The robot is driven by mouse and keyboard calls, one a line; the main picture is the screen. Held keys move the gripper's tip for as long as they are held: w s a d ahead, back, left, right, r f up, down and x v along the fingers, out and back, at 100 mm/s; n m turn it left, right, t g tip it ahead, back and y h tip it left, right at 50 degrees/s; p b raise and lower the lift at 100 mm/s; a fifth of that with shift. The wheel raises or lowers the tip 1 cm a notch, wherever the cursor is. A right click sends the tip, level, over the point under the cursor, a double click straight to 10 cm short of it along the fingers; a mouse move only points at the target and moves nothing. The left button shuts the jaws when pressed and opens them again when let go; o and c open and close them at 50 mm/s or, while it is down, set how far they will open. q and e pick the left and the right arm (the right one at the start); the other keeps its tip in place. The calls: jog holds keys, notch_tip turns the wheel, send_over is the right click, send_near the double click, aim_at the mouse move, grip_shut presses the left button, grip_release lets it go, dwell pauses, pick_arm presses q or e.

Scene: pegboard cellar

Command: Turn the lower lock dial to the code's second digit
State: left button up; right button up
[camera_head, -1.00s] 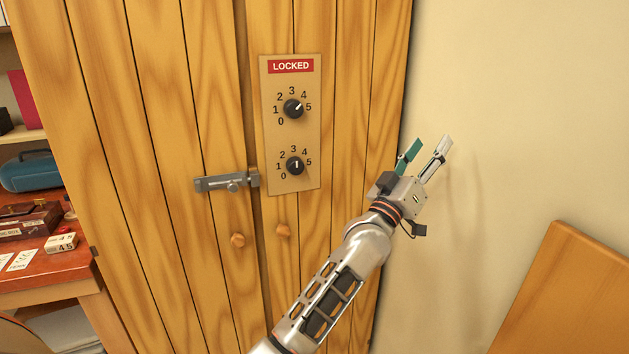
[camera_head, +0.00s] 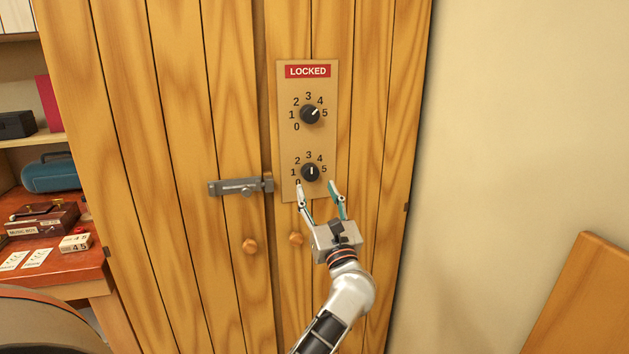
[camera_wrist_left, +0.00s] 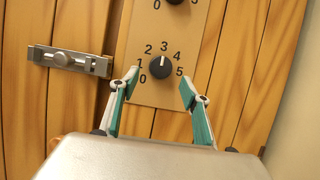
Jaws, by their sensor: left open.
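The lower lock dial (camera_head: 310,172) is a black knob on a tan panel (camera_head: 290,140) marked 0 to 5. Its white pointer stands upright, toward the 3. The knob also shows in the left wrist view (camera_wrist_left: 160,67). The upper dial (camera_head: 310,114) points up and right, near the 4. A red LOCKED sign (camera_head: 308,71) tops the panel. My left gripper (camera_head: 318,188) is open, its fingers pointing up just below the lower dial and overlapping the panel's lower edge. In the left wrist view the fingertips (camera_wrist_left: 160,82) flank the knob with clear gaps. My right gripper is out of view.
A metal slide bolt (camera_head: 241,187) crosses the door gap left of the panel. Two wooden knobs (camera_head: 250,246) (camera_head: 296,238) sit below. A red desk (camera_head: 60,270) holds a white block (camera_head: 76,243) with digits, the lower ones reading 4 5. Bare wall lies right.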

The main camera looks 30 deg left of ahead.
aim_at(312, 177)
pick_arm(q)
jog(key=x, duration=0.3)
jog(key=shift+w+a+r, duration=0.2)
jog(key=shift+a, duration=0.05)
jog(key=shift+w+a+r, duration=0.1)
jog(key=shift+w+a, duration=0.15)
jog(key=shift+a, duration=0.05)
